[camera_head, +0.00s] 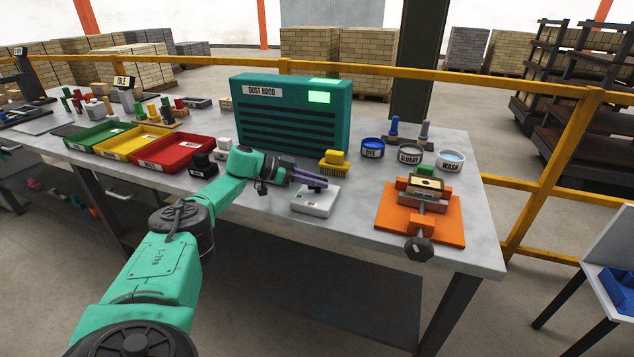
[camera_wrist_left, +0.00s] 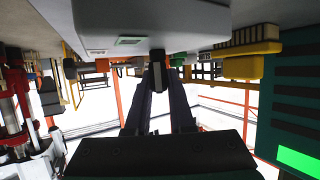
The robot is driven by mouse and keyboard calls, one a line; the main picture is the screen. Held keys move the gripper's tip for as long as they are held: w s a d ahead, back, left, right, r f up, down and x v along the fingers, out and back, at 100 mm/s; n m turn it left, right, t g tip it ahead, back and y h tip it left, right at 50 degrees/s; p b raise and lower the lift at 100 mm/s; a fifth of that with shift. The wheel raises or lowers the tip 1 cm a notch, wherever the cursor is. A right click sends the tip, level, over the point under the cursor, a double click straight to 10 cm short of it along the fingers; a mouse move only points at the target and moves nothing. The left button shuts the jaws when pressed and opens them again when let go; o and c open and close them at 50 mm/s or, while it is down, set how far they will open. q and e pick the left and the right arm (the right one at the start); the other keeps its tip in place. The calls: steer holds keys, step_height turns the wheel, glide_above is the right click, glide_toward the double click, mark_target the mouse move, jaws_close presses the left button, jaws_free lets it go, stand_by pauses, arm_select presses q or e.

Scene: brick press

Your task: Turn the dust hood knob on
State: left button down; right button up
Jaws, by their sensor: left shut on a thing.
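The teal dust hood (camera_head: 290,125) stands at the back of the bench, with its label at upper left and a bright green lit panel at upper right. A low pale grey box (camera_head: 316,202) sits in front of it. My left gripper (camera_head: 320,183) reaches over this box, its fingers shut. In the left wrist view, which is upside down, the fingertips close on a small dark knob (camera_wrist_left: 157,74) on the box (camera_wrist_left: 130,15). A small green patch shows on the box. The fingers mostly hide the knob in the head view. My right gripper is out of view.
A yellow brush (camera_head: 334,158) lies close behind the box. Dye, slurry and wash cups (camera_head: 410,156) stand to the right, with an orange press plate (camera_head: 420,214) before them. Red, yellow and green trays (camera_head: 172,153) are at left. Bare bench lies along the front edge.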

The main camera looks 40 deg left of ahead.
arm_select(q)
steer(key=c, duration=0.8)
jaws_free()
steer(key=b+v, duration=0.1)
steer(key=v, duration=1.3)
steer(key=shift+s+a+r, duration=0.1)
steer(key=shift+s, duration=0.1)
